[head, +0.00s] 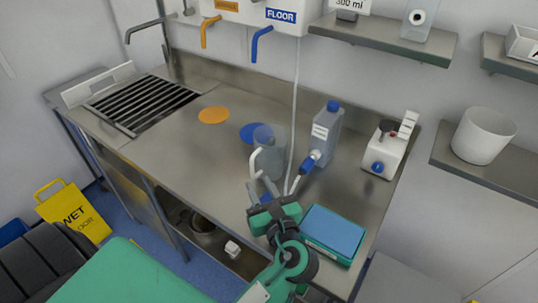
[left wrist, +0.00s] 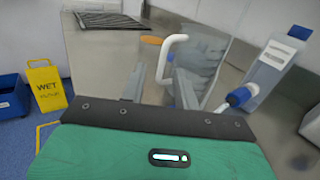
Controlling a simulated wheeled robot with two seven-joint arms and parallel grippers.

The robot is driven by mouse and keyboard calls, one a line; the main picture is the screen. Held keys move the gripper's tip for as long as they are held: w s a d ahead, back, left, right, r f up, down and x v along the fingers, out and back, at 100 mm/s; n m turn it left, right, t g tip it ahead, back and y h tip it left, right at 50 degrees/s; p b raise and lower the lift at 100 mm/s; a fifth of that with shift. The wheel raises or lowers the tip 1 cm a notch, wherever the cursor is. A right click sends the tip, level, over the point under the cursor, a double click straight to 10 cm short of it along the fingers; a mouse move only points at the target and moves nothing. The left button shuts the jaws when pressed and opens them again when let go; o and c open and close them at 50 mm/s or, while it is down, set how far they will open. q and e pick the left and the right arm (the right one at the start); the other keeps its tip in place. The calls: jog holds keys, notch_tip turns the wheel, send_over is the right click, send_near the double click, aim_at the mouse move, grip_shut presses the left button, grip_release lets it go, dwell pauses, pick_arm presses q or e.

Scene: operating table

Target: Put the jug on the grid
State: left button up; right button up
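The jug (head: 270,160) is a clear grey vessel with a white handle, upright on the steel counter. It also shows in the left wrist view (left wrist: 205,58), its handle towards me. My left gripper (head: 264,190) is just in front of the jug on the handle side. In the left wrist view its two fingers (left wrist: 162,84) stand apart, with the lower part of the handle showing between them; I cannot tell whether they touch it. The grid (head: 129,119) is a dark slatted grate in the counter's far left end. My right gripper is not in view.
A grey bottle (head: 327,130) with a blue cap stands right of the jug, a blue-nozzled item beside it. A blue-topped scale (head: 333,232) lies right of my gripper. Orange (head: 213,115) and blue (head: 252,133) discs lie on the counter. Counter space between jug and grid is mostly clear.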

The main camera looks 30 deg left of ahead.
aim_at(253, 166)
pick_arm(q)
jog(key=x, duration=0.3)
jog(key=shift+w, duration=0.2)
jog(key=x, duration=0.2)
jog(key=p+x, duration=0.1)
jog(key=x, duration=0.1)
jog(key=shift+w+d+r, duration=0.1)
jog(key=shift+w+r, duration=0.1)
jog(key=shift+w+a, duration=0.3)
jog(key=shift+a, duration=0.15)
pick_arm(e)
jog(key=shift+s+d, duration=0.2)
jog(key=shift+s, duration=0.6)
pick_arm(q)
jog(key=c, duration=0.6)
grip_shut()
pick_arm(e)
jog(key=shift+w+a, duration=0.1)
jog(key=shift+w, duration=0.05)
